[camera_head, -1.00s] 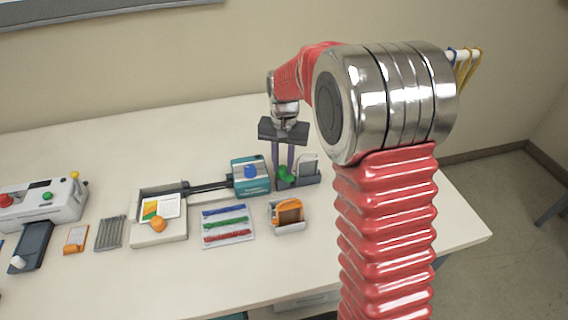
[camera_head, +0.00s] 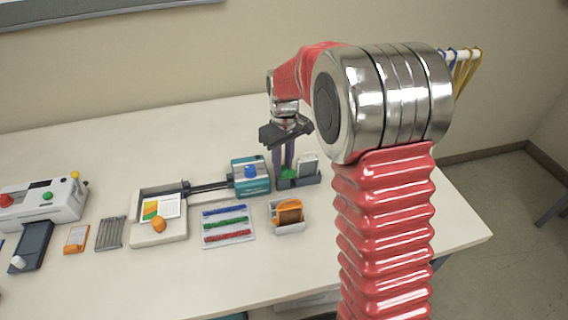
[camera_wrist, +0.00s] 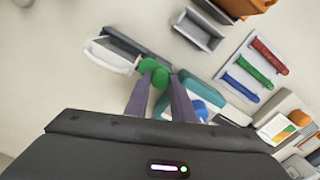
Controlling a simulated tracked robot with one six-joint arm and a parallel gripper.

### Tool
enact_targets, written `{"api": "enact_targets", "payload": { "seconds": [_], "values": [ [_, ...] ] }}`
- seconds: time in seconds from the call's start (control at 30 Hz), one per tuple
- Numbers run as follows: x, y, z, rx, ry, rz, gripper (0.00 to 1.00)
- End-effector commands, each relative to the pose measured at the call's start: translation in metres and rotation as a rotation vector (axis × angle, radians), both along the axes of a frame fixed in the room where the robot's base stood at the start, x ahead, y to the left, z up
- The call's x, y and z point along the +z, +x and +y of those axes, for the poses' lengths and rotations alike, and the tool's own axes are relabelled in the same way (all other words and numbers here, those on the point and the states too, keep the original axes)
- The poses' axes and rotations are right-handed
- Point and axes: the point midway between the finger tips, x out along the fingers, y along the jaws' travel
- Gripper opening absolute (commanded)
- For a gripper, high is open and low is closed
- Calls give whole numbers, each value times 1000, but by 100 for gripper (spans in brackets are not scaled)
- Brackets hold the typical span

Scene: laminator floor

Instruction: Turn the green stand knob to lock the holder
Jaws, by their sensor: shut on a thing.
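The green stand knob (camera_head: 288,173) sits on the dark stand (camera_head: 305,182) at the back right of the table. In the wrist view the green knob (camera_wrist: 153,72) shows between my fingertips. My gripper (camera_head: 283,168) points down over the stand and is shut on the knob. In the wrist view my gripper (camera_wrist: 160,82) has its two purple-grey fingers on either side of the knob. A light grey holder (camera_head: 309,164) stands upright in the stand, right of the knob; it also shows in the wrist view (camera_wrist: 108,57). The fingers partly hide the knob.
A teal block with a blue knob (camera_head: 250,172) stands just left of my gripper. An orange item in a grey tray (camera_head: 289,215) and a rack of coloured strips (camera_head: 227,226) lie in front.

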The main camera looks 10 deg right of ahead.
Motion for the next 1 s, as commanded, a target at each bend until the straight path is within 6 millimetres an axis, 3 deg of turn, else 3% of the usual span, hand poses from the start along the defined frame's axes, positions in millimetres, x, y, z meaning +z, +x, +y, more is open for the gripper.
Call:
{"api": "enact_targets", "payload": {
  "seconds": [0.63, 0.67, 0.9, 1.0],
  "values": [
    [1, 0, 0, 77, -1, -1, 0],
    [1, 0, 0, 76, -1, -1, 23],
    [0, 0, 0, 75, -1, -1, 40],
    [0, 0, 0, 75, 0, 0, 41]
  ]
}}
